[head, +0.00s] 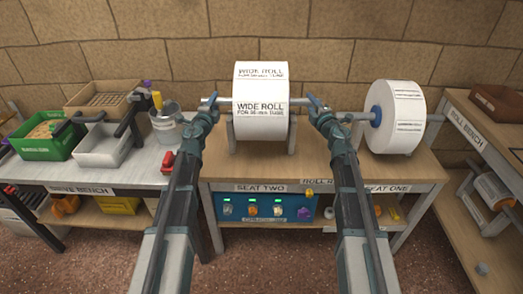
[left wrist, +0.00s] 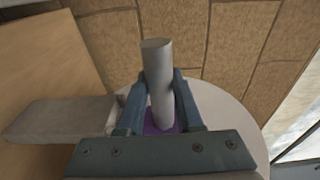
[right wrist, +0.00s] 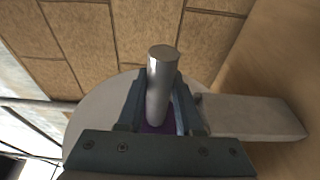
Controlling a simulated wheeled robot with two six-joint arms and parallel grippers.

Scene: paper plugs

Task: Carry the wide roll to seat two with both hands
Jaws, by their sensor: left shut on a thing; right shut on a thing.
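The wide roll (head: 261,105) is a white roll lettered "WIDE ROLL" in the head view. It stands level at the seat two stand (head: 231,135), above the "SEAT TWO" label (head: 261,188). Whether its tube rests in the stand cannot be told. My left gripper (head: 211,104) is shut on the left tube end, which shows in the left wrist view (left wrist: 156,85). My right gripper (head: 316,104) is shut on the right tube end, which shows in the right wrist view (right wrist: 160,85). The roll's end faces are partly hidden behind the fingers.
Another white roll (head: 396,117) with a blue core sits at seat one on the right. The roll bench (head: 465,128) stands at far right.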

